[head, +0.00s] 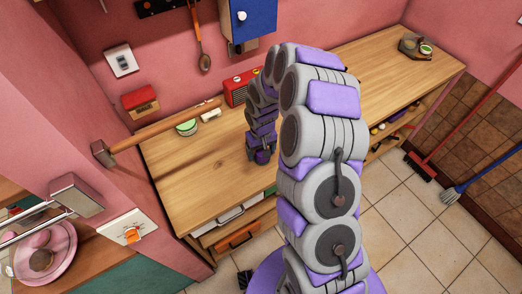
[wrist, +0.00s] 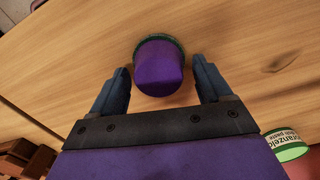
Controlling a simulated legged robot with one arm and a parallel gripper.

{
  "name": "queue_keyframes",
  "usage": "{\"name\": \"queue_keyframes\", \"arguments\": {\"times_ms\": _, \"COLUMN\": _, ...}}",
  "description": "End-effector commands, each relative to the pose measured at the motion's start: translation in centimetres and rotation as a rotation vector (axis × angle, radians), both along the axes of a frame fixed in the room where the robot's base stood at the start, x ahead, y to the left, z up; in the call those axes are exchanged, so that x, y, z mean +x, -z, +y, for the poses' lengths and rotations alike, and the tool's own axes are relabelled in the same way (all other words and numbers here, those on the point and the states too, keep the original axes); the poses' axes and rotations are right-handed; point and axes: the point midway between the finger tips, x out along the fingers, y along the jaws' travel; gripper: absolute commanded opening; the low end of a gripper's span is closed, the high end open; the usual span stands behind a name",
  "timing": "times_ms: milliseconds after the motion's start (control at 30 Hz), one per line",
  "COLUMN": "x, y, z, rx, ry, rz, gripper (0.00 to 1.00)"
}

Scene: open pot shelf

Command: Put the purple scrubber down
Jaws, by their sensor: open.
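The purple scrubber (wrist: 158,70) has a rounded purple body and a green rim at its far edge. In the wrist view it is between the tips of my gripper (wrist: 161,72), over the wooden counter (wrist: 60,65). The dark blue fingers are open, one on each side, with a small gap visible beside the scrubber. It appears to rest on the counter, though its underside is hidden. In the head view my gripper (head: 262,150) is low over the counter's middle, and I cannot make out the scrubber apart from the arm.
A green-topped tin (wrist: 288,146) is at the lower right of the wrist view. In the head view a red radio (head: 238,89) stands at the wall, and a wooden bar (head: 165,126) crosses the counter's left end. The counter's right stretch (head: 375,65) is mostly clear.

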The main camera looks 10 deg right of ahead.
Motion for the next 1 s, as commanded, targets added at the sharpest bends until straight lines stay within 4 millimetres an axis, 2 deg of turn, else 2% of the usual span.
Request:
{"name": "queue_keyframes", "arguments": {"times_ms": 133, "x": 0.0, "y": -0.3, "z": 0.0, "rx": 0.0, "ry": 0.0, "rz": -0.001, "gripper": 0.78}}
{"name": "queue_keyframes", "arguments": {"times_ms": 267, "x": 0.1, "y": -1.5, "z": 0.0, "rx": 0.0, "ry": 0.0, "rz": -0.003, "gripper": 0.78}}
{"name": "queue_keyframes", "arguments": {"times_ms": 733, "x": 0.1, "y": -10.4, "z": 0.0, "rx": 0.0, "ry": 0.0, "rz": -0.004, "gripper": 0.78}}
{"name": "queue_keyframes", "arguments": {"times_ms": 833, "x": 0.1, "y": -11.5, "z": 0.0, "rx": 0.001, "ry": 0.001, "rz": -0.003, "gripper": 0.78}}
{"name": "queue_keyframes", "arguments": {"times_ms": 1000, "x": 0.0, "y": -12.2, "z": 0.0, "rx": 0.001, "ry": 0.0, "rz": 0.0, "gripper": 0.78}}
